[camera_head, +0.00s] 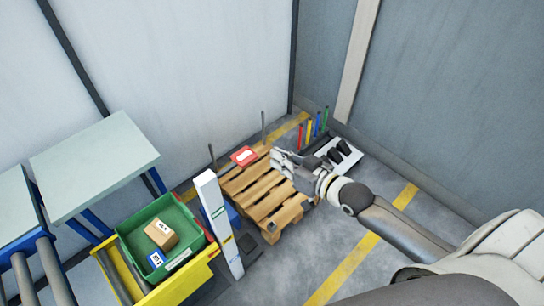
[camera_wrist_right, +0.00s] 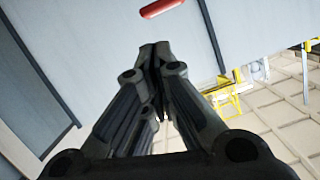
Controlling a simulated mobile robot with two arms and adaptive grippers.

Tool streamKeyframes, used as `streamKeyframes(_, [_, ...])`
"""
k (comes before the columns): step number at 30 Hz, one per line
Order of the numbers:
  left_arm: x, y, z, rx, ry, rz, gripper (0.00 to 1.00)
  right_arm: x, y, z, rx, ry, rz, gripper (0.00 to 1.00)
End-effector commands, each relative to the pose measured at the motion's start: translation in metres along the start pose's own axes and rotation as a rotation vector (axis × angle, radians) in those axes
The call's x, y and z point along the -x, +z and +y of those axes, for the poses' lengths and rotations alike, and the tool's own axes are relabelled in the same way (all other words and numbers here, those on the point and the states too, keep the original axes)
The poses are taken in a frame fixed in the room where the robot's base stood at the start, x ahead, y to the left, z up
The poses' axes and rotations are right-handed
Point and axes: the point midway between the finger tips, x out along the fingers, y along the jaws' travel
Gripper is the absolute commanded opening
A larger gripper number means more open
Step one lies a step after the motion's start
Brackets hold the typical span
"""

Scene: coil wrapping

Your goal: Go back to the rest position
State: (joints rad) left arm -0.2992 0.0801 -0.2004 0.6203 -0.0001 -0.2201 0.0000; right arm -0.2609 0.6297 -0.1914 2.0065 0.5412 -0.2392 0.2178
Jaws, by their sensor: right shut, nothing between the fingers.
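My right gripper (camera_head: 281,157) reaches in from the lower right in the head view. It appears over the right side of the wooden pallet (camera_head: 262,190), with no object in it. In the right wrist view its fingers (camera_wrist_right: 155,55) are closed together, with nothing between them. My left gripper shows in neither view.
A red box with a white label (camera_head: 243,156) is at the pallet's back. A white post (camera_head: 219,225) stands left of it. A green bin (camera_head: 162,238) holds a cardboard box (camera_head: 161,235). Coloured posts (camera_head: 314,127) stand near the back wall. Floor at lower middle is clear.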

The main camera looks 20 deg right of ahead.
Motion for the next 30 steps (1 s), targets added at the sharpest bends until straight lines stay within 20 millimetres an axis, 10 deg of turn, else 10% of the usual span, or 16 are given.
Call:
streamKeyframes(20, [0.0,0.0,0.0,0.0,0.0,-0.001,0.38,0.001,0.007,0.004,-0.001,0.011,-0.009,0.0])
streamKeyframes(25, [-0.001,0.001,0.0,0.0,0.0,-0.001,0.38,-0.004,0.068,0.043,-0.003,0.109,-0.099,0.0])
streamKeyframes(30, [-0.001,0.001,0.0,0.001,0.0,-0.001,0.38,0.008,0.184,0.09,0.005,0.247,-0.282,0.0])
